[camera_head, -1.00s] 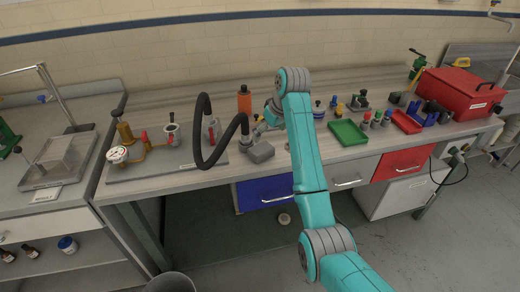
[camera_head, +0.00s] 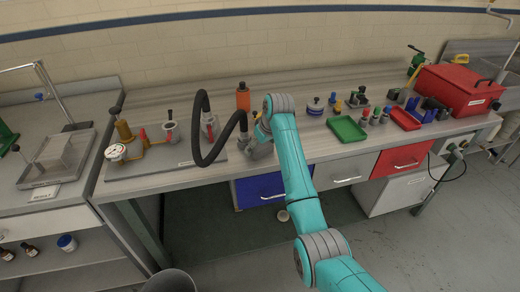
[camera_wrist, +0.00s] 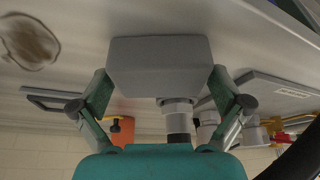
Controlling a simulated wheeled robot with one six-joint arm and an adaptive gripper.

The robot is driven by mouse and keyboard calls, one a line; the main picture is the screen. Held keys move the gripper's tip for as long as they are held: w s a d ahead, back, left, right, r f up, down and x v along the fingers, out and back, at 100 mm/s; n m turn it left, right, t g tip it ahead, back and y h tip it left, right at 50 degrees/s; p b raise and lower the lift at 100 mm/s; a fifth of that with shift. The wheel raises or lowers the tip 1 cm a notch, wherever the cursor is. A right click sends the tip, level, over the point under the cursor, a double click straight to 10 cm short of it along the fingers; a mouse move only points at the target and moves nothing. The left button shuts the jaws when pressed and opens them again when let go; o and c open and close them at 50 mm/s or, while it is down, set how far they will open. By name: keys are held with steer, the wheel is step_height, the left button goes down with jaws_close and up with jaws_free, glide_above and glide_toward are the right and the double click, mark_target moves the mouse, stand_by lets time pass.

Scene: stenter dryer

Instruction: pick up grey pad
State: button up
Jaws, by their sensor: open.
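The grey pad (camera_wrist: 158,62) is a flat-faced grey block in the wrist view, lying between the two fingers of my gripper (camera_wrist: 160,76). The fingers are apart, one on each side of the pad; I cannot tell whether they touch it. In the head view my gripper (camera_head: 260,138) is low over the bench, beside the lower end of the black hose. My arm hides most of the gripper and the pad there.
A green tray (camera_head: 347,129), a red tray (camera_head: 405,119) and a red toolbox (camera_head: 460,92) are to the right. The bench's front strip is mostly clear.

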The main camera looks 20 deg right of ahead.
steer(key=c, duration=0.9)
step_height(320, 180, up, 10)
steer(key=shift+r, duration=0.1)
